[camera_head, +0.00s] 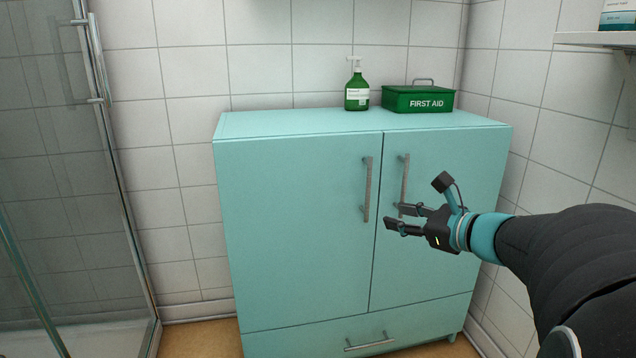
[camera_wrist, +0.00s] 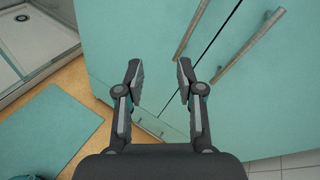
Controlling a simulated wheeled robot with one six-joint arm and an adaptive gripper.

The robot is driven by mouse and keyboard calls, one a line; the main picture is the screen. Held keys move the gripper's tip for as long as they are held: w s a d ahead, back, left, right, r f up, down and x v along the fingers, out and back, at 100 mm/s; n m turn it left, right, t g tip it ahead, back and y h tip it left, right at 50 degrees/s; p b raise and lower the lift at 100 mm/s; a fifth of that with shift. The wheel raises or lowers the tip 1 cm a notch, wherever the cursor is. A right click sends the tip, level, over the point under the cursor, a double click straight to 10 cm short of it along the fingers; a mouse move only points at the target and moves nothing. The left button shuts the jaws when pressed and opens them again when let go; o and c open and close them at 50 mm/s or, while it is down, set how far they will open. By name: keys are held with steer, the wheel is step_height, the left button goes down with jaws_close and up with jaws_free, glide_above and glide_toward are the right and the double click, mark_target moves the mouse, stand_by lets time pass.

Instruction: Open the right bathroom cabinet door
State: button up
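The bathroom cabinet (camera_head: 300,220) is turquoise, with two doors above a drawer. Its right door (camera_head: 450,165) is closed and has a grey vertical bar handle (camera_head: 404,180). The left door (camera_head: 290,190) is closed too, with its own bar handle (camera_head: 367,190). My gripper (camera_head: 395,218) is in front of the right door near the lower end of its handle. In the wrist view my gripper (camera_wrist: 157,75) has its fingers apart with nothing between them. The right handle (camera_wrist: 250,45) shows there at the upper right, beyond the fingers, and the left handle (camera_wrist: 190,28) is nearer the middle.
A green soap bottle (camera_head: 357,92) and a green first aid box (camera_head: 418,99) stand on the cabinet top. A glass shower door (camera_head: 80,150) is at the left. A wall shelf (camera_head: 595,39) is at the upper right. A turquoise mat (camera_wrist: 45,125) lies on the floor.

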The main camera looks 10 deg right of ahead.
steer(key=w+d+r+m+t+h, duration=0.2)
steer(key=d+m+t, duration=0.3)
steer(key=d, duration=0.6)
steer(key=w+a+m+g+b, duration=0.1)
steer(key=w+a, duration=0.2)
steer(key=w, duration=1)
steer(key=shift+w+a+f+h, duration=0.15)
steer(key=shift+w+a+h, duration=0.1)
steer(key=shift+h, duration=0.15)
jaws_close()
